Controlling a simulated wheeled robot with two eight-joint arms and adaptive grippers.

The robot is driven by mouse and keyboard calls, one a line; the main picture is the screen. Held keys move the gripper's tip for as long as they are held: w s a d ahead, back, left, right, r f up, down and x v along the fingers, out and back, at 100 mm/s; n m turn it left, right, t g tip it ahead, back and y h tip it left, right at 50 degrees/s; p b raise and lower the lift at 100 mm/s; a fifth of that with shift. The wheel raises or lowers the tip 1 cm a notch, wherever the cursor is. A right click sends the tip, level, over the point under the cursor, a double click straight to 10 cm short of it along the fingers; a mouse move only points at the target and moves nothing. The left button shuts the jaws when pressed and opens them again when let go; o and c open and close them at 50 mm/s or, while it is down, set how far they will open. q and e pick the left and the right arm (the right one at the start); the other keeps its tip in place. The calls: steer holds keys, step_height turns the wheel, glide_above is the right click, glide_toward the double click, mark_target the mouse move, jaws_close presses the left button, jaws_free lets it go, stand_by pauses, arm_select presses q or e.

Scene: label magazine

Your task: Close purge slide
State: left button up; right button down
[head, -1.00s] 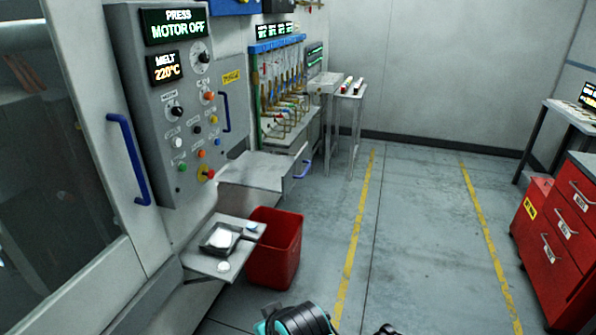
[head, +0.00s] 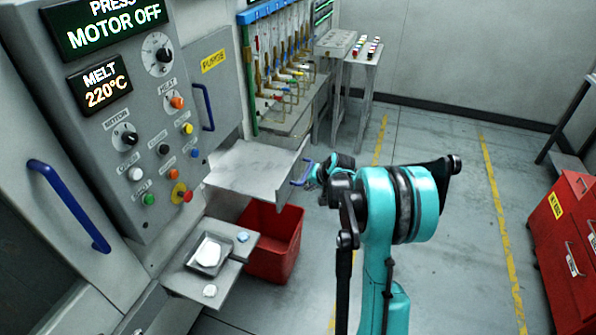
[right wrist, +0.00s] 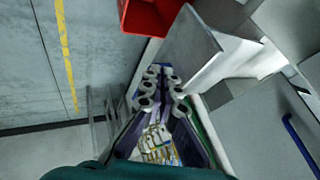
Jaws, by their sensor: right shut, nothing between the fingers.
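The purge slide (head: 250,168) is a grey tray standing pulled out of the machine below the "PURGE" label (head: 213,61). Its upright front plate carries a blue handle (head: 302,173). My right gripper (head: 314,172) is at this handle, on the outer side of the front plate. In the right wrist view, the gripper (right wrist: 163,86) points at the grey slide (right wrist: 190,55), and a bit of blue shows near the fingertips. It is shut with nothing held. Whether it touches the handle I cannot tell. My left gripper is not in view.
A red bin (head: 273,245) stands under the slide. A small shelf (head: 232,275) with a tray of white pieces juts out at the lower left. The control panel reads "MOTOR OFF" (head: 122,35). A red drawer cabinet (head: 560,240) is at the right; the floor between is clear.

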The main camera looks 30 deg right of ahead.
steer(key=d, duration=0.1)
steer(key=b, duration=0.4)
glide_toward(288, 190)
steer(key=x, duration=0.4)
steer(key=shift+w+d+f, duration=0.1)
steer(key=shift+f, duration=0.25)
steer(key=shift+w, duration=0.1)
